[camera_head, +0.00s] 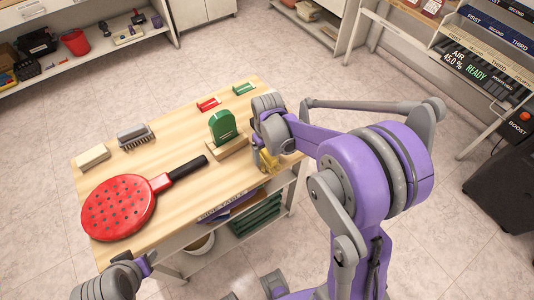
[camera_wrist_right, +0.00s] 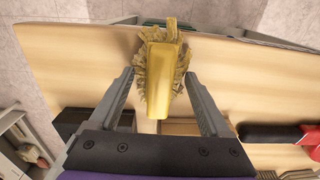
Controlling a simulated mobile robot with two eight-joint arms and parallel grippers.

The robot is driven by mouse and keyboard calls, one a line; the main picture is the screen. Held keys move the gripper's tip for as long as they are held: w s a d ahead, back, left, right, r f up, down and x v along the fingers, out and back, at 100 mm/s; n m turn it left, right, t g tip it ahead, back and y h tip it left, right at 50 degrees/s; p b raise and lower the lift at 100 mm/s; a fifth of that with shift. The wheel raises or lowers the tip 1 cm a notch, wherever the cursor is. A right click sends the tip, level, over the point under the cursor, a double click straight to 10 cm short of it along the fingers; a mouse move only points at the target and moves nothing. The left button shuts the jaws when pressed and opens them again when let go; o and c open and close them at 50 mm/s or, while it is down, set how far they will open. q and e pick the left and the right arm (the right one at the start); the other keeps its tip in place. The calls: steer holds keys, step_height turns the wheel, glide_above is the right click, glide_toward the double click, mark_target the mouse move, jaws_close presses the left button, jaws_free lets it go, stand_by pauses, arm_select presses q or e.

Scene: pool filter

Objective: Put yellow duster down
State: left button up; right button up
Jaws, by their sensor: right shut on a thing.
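The yellow duster (camera_head: 266,162) is at the right edge of the wooden tabletop (camera_head: 235,172) in the head view. My right gripper (camera_head: 260,146) is there above it, its fingers partly hidden by my wrist. In the right wrist view, the duster's smooth yellow handle (camera_wrist_right: 160,75) lies between my two fingers, with its fluffy fringe beyond, over the table edge area. My right gripper is shut on the duster. I cannot tell whether the duster touches the tabletop. Part of my left arm shows at the bottom left of the head view, but its fingers do not.
A green block (camera_head: 223,126) stands upright on a wooden base, left of my right gripper. A red perforated paddle (camera_head: 120,206), a grey brush (camera_head: 135,136), a pale block (camera_head: 93,157) and small red (camera_head: 208,104) and green (camera_head: 243,89) pieces lie on the table. Bare wood lies between them.

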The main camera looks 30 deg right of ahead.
steer(key=shift+f, duration=0.25)
steer(key=o, duration=1.1)
steer(key=shift+r, duration=0.1)
steer(key=shift+o, duration=0.2)
steer(key=shift+r, duration=0.2)
step_height(320, 180, up, 12)
steer(key=p, duration=0.1)
steer(key=s+a+f+t, duration=0.1)
steer(key=s+a+t, duration=0.1)
steer(key=s, duration=0.5)
steer(key=s+a+f+m+t, duration=0.1)
steer(key=s+a+t, duration=0.2)
steer(key=s, duration=0.5)
steer(key=shift+s+a, duration=0.3)
steer(key=shift+a, duration=0.6)
